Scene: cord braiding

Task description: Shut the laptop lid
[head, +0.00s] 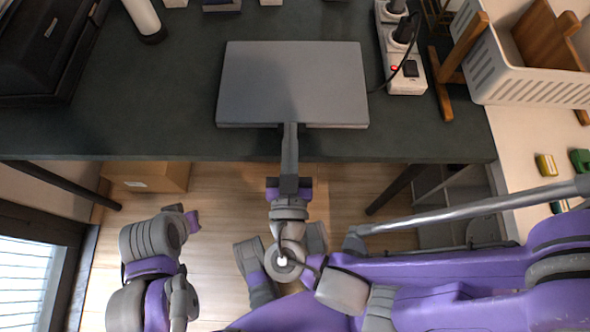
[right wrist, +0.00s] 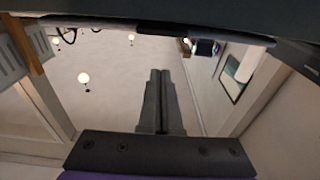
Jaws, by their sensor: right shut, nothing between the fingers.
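The laptop (head: 292,80) is a plain grey slab on the dark table, near its front edge in the head view. Its lid top faces me, with no screen or keyboard showing. It looks flat or nearly flat; I cannot tell whether a small gap remains. My right gripper (head: 290,128) is shut and empty, its fingers pointing at the middle of the laptop's front edge, with the tips at that edge. Contact is unclear. The right wrist view shows the closed fingers (right wrist: 158,85) below a dark edge across the top. My left arm shows at lower left, but its gripper is not discernible.
A power strip (head: 404,60) with plugs and a cable stands right of the laptop on the table (head: 170,100). A black case (head: 40,50) and a white cylinder (head: 143,15) are at left. A white rack (head: 525,75) is at right. Table beside the laptop's left is clear.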

